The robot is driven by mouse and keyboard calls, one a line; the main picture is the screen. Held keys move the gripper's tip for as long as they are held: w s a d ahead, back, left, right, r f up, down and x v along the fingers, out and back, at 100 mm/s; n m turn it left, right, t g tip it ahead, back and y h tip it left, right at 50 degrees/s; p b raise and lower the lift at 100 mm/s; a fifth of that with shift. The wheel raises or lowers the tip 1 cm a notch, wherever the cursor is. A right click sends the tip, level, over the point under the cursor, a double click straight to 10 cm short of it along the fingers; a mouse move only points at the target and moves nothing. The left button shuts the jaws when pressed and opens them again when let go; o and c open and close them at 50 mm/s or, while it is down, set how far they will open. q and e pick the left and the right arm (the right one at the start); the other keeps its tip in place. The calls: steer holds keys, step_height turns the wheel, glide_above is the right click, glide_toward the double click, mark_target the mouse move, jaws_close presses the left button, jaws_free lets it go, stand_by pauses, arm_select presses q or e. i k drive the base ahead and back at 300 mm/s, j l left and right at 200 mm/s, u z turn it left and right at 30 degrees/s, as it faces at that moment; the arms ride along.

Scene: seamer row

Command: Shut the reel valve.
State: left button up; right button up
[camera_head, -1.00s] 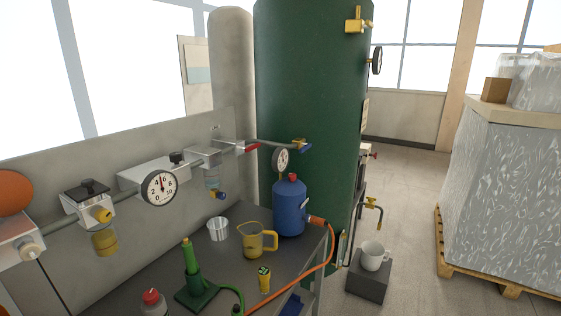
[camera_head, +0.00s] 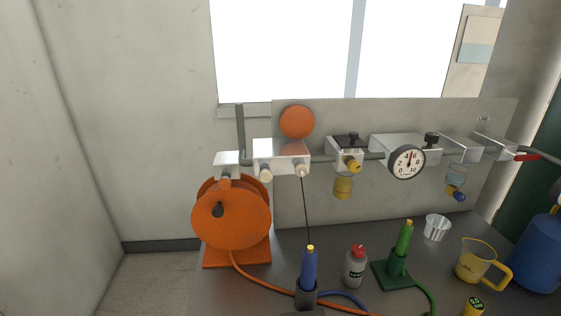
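An orange hose reel (camera_head: 232,222) stands at the left end of the grey bench, with an orange hose running from it across the bench top. Just above the reel is a small silver block (camera_head: 228,160) on the pipe line, with an orange-brown part (camera_head: 224,184) under it. I cannot tell which part is the reel valve's handle, or whether the valve is open or shut. To its right a wider silver block (camera_head: 281,151) carries two pale round knobs (camera_head: 266,172). Neither of my grippers is in view.
A blue tool (camera_head: 309,265), a grey bottle with a red cap (camera_head: 355,268), a green tool on a stand (camera_head: 398,262), a metal cup (camera_head: 436,228) and a yellow jug (camera_head: 478,262) stand on the bench. A gauge (camera_head: 406,161) is on the back panel. Floor (camera_head: 160,275) left of the bench is clear.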

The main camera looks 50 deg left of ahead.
mark_target(224, 182)
steer(key=u, duration=1.8)
steer(key=k+j, duration=0.15)
steer(key=i, duration=0.5)
steer(key=k+l+u, duration=0.55)
steer(key=u, duration=0.15)
steer(key=i+l, duration=0.1)
steer(key=i, duration=0.15)
